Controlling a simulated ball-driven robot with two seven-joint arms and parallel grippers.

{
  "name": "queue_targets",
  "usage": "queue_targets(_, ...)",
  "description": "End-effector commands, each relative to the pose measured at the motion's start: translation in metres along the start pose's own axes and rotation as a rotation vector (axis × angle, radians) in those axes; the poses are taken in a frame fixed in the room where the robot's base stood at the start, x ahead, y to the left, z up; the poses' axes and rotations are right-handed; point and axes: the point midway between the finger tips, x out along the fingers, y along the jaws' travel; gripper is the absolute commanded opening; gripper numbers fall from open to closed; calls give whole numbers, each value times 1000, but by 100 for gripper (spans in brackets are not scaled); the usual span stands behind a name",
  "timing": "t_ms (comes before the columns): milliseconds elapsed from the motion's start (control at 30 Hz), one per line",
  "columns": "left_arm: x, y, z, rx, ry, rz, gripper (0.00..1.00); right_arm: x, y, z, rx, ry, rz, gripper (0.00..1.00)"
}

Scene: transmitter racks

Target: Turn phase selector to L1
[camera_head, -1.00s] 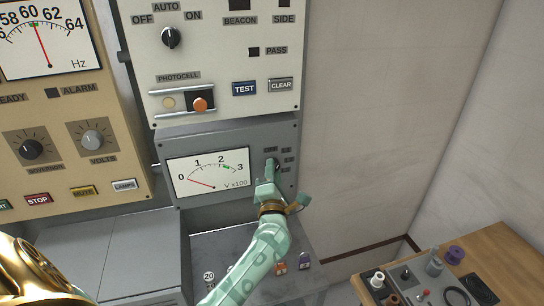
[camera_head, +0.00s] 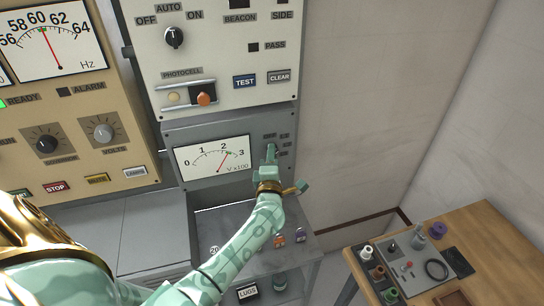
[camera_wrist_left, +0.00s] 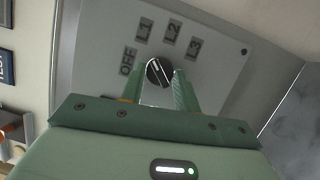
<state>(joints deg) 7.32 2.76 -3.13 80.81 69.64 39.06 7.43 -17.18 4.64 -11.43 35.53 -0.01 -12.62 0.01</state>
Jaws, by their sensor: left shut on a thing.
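The phase selector is a small dark round knob (camera_wrist_left: 157,71) with a light pointer line, on a grey panel. The labels OFF, L1 (camera_wrist_left: 143,31), L2 and L3 are arranged around it. In the left wrist view the line seems to lean toward L1. My left gripper (camera_wrist_left: 160,82) is shut on the knob, one finger at each side. In the head view my left gripper (camera_head: 271,156) covers most of the knob. The voltmeter (camera_head: 213,160) to the left of it reads a little above 2. My right gripper is not in view.
The cream panel (camera_head: 230,60) with TEST and CLEAR buttons is above the meter panel. A beige panel (camera_head: 90,140) stands at the left. A grey shelf (camera_head: 235,220) lies below. A wooden table (camera_head: 480,235) with small parts is at the lower right.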

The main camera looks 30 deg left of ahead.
Motion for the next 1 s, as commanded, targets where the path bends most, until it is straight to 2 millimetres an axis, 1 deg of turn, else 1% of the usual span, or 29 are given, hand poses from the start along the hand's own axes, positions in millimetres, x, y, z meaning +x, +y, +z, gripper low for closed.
queue_targets(67,0,0,0,1,-1,-1,8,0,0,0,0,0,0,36)
queue_targets(100,0,0,0,1,-1,-1,39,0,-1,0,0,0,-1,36)
queue_targets(133,0,0,0,1,-1,-1,48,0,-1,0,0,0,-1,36)
queue_targets(167,0,0,0,1,0,-1,53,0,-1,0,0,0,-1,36)
queue_targets(433,-1,0,0,0,0,-1,53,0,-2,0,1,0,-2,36)
queue_targets(567,-10,0,0,1,-1,-2,53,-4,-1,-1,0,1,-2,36)
queue_targets(667,-29,2,0,2,-1,-3,53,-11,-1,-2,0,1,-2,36)
queue_targets(767,-56,2,0,0,-1,-5,53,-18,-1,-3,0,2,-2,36)
queue_targets(800,-67,1,0,1,-1,-5,53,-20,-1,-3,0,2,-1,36)
queue_targets(1000,-120,0,0,0,0,-5,53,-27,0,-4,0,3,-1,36)
